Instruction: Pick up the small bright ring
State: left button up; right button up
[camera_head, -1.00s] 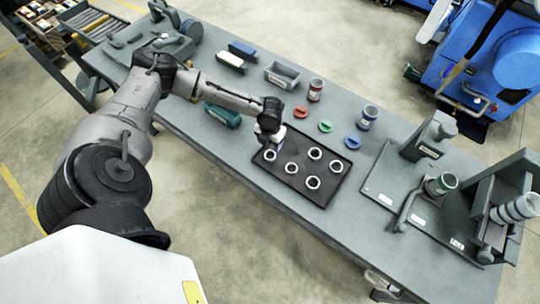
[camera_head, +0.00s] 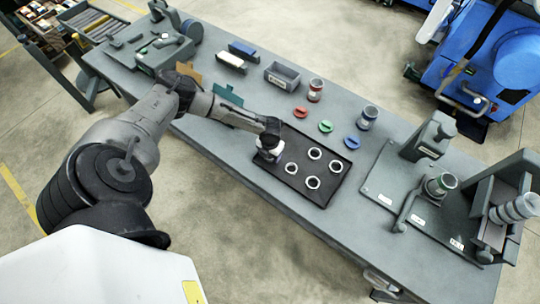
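Several small bright rings lie on a black tray (camera_head: 327,190) on the grey table. Four show clear of the arm: an upper one (camera_head: 315,153), a right one (camera_head: 336,166), a left one (camera_head: 291,168) and a lower one (camera_head: 313,182). My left gripper (camera_head: 268,156) is over the tray's left corner, pointing down, and covers the spot there. Its fingers are too small and hidden to tell whether they are open or hold a ring. My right gripper is out of view.
Red (camera_head: 300,113), green (camera_head: 325,126) and blue (camera_head: 352,142) discs lie behind the tray, near a red-banded can (camera_head: 315,90) and a blue-banded can (camera_head: 367,117). A grey bin (camera_head: 282,75) stands farther back. A press-like stand (camera_head: 430,140) is to the right.

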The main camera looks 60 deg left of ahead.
pick_arm(q)
jog(key=shift+f, duration=0.1)
jog(key=c, duration=0.7)
